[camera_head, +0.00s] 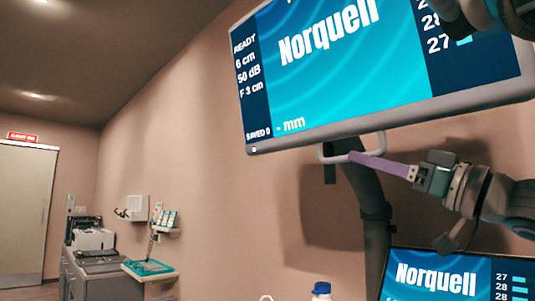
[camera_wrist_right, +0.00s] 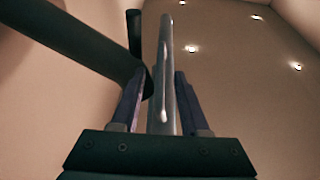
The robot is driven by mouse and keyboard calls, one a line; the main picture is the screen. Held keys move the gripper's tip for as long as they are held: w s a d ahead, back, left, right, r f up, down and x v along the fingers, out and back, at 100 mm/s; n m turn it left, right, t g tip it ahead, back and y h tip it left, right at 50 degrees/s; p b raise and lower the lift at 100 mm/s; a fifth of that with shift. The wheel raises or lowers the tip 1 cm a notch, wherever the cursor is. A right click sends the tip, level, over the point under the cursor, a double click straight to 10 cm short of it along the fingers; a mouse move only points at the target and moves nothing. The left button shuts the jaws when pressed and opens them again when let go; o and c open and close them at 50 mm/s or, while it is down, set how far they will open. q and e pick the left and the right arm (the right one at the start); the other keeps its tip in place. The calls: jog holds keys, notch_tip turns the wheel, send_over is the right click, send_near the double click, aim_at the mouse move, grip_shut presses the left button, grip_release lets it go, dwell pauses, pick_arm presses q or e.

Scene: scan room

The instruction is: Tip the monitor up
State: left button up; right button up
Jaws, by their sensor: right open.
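The monitor (camera_head: 375,55) hangs large at the top of the head view, showing a blue "Norquell" screen. A pale loop handle (camera_head: 320,152) is under its lower edge. My right gripper (camera_head: 354,157), with purple fingers, comes in from the right, its tips at the handle. In the right wrist view, a pale grey bar (camera_wrist_right: 164,70), apparently the handle, stands between the two spread fingers of the gripper (camera_wrist_right: 157,95). There is a visible gap beside the bar, and the gripper is open around it. My left gripper is not in view.
A dark support arm (camera_head: 368,195) runs down below the monitor; a dark diagonal bar (camera_wrist_right: 70,42) crosses the right wrist view. A second screen (camera_head: 455,279) is at lower right. A bottle with a blue cap (camera_head: 321,289) shows at the bottom. A cabinet (camera_head: 100,273) stands far left.

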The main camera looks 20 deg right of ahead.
jog(key=shift+p+x, duration=0.6)
jog(key=shift+x, duration=1.1)
grip_shut()
